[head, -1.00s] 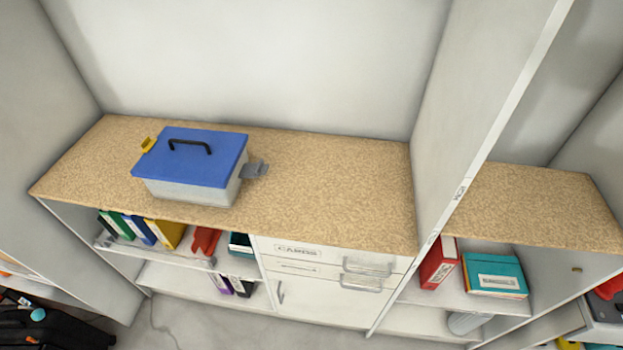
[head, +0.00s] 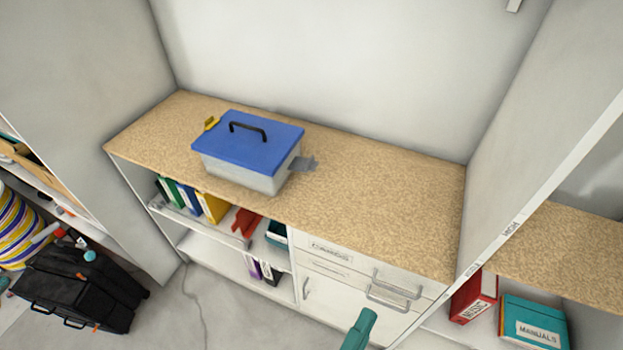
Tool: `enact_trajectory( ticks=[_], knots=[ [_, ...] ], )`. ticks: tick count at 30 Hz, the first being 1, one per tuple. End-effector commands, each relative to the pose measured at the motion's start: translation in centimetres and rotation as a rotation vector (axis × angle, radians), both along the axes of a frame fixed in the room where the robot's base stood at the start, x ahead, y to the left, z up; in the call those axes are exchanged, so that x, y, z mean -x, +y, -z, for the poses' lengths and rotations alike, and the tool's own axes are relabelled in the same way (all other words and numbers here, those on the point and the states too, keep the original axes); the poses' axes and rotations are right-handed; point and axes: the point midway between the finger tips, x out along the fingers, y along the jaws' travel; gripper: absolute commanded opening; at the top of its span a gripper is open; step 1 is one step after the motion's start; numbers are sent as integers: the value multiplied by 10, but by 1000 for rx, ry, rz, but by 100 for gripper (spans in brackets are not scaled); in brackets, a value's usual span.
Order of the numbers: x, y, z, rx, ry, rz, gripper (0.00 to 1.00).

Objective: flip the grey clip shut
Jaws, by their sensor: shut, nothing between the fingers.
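A white box with a blue lid (head: 248,140) and a black handle stands on the speckled tan counter. The grey clip (head: 304,163) is at the box's right end and sticks out sideways, away from the wall of the box, so it stands open. A yellow clip (head: 211,123) sticks out at the box's left end and also looks open. The lid lies flat on the box.
The counter (head: 390,205) is clear to the right of the box, up to a white upright panel (head: 530,150). Binders and drawers (head: 330,250) are below. A black case (head: 80,285) stands on the floor at left.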

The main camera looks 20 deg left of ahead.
Motion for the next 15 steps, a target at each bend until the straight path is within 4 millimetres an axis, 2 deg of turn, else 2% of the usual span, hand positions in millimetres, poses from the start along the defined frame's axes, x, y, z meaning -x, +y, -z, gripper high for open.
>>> enact_trajectory(
  ticks=[1,3,6,11,15],
  knots=[
    [-12,-2,-11,-106,-65,-3,0],
    [-25,-7,-22,-269,-139,-1,0],
    [-46,-13,-29,-501,-223,-4,0],
    [-83,-11,-27,-876,-306,-16,0],
    [-120,11,-16,-1201,-315,-30,0]
  ],
)
